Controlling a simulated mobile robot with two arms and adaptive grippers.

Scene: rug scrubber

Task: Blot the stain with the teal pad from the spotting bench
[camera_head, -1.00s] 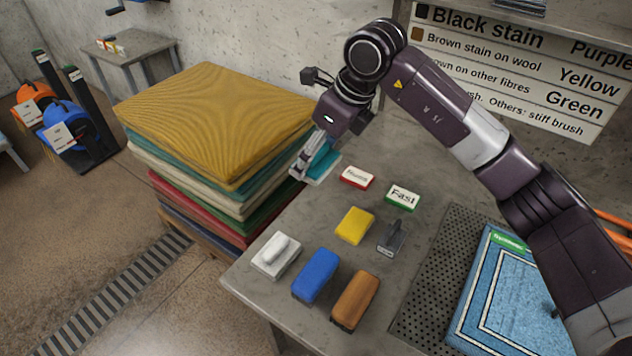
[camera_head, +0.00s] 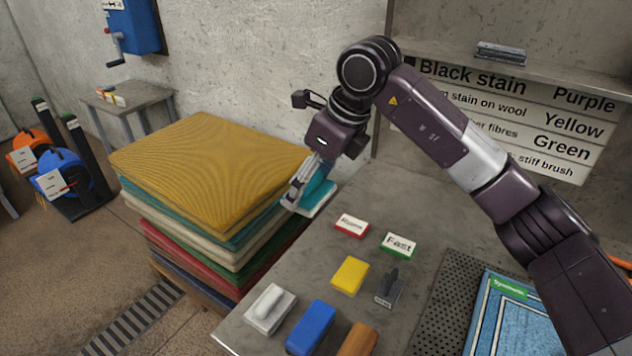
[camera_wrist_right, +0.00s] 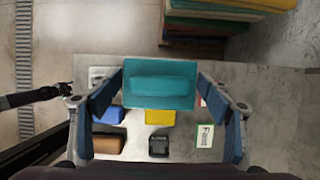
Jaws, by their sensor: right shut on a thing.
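My right gripper (camera_head: 306,186) is shut on the teal pad (camera_head: 320,193), which has a pale underside. In the head view it holds the pad near the bench's far left edge, beside the rug stack, and the pad looks raised above the bench. In the right wrist view the pad (camera_wrist_right: 160,84) sits between the fingers, its raised grip showing. A blue rug (camera_head: 504,318) with a green label lies at the right, partly cut off and behind my right arm; no stain shows on its visible part. A dark part at the wrist view's left looks like my left gripper (camera_wrist_right: 62,91); its jaws are unclear.
The bench (camera_head: 385,205) holds red (camera_head: 352,225) and green (camera_head: 398,244) labelled blocks, a yellow block (camera_head: 350,275), a dark tool (camera_head: 389,290), a white pad (camera_head: 270,308), a blue block (camera_head: 311,328) and a brown one (camera_head: 358,340). A rug stack (camera_head: 205,170) stands left.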

